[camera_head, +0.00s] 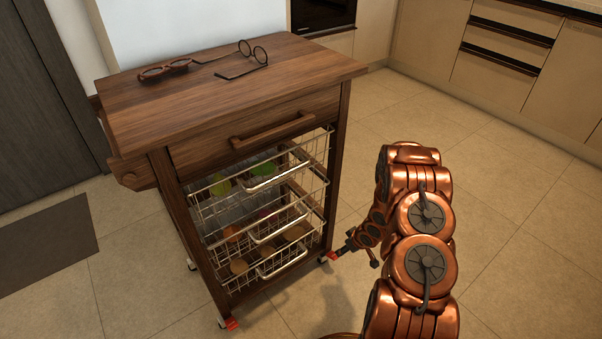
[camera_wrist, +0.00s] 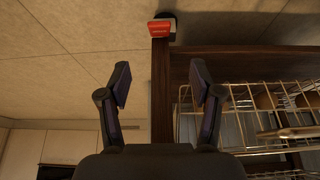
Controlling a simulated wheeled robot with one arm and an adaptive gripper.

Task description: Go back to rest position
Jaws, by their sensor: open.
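My gripper (camera_wrist: 160,85) is open in the wrist view, with its two dark fingers apart and nothing held between them. A dark wooden leg (camera_wrist: 162,90) of the trolley shows behind the gap between the fingers; I cannot tell how far off it is. In the head view my copper arm reaches down on the right, and my gripper (camera_head: 350,246) is low beside the trolley's right front leg. The wooden trolley (camera_head: 210,105) stands upright left of my arm.
Glasses (camera_head: 245,62) and sunglasses (camera_head: 165,69) lie on the trolley top. Wire baskets (camera_head: 265,215) below hold several items. A red caster brake (camera_wrist: 162,29) is at the leg's end. Kitchen cabinets (camera_head: 500,70) stand at the back right. Tiled floor (camera_head: 510,200) on the right is clear.

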